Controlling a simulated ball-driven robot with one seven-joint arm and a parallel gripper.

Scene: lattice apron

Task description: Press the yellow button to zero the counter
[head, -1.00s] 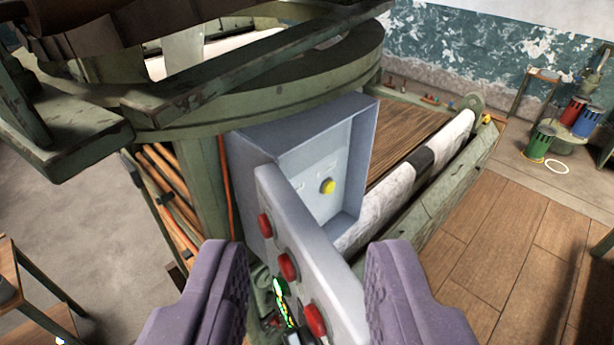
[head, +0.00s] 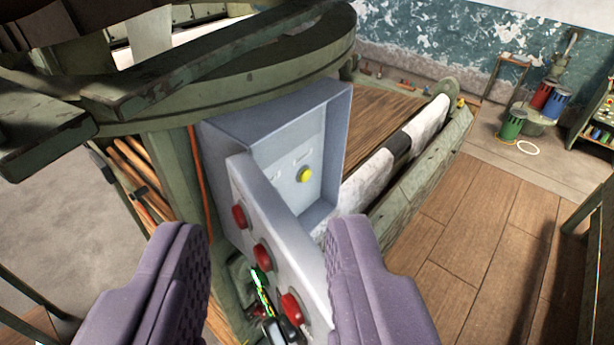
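The yellow button (head: 305,175) is small and round. It sits on the back panel inside an open grey-blue box (head: 265,135) fixed to the green machine frame. The box's grey door (head: 275,240) hangs open toward me and carries red buttons (head: 262,256) on its outer face. My gripper (head: 265,235) is open, with its two purple fingers wide apart in front of the door. Nothing shows held between the fingers. No counter display can be made out.
A green ring-shaped frame (head: 220,95) with beams overhangs the box from above. A roller with pale cloth (head: 375,175) runs back to the right. Wood floor (head: 460,240) is open at right. Coloured cans (head: 513,126) stand far right. A small device with green lights (head: 262,290) is below the door.

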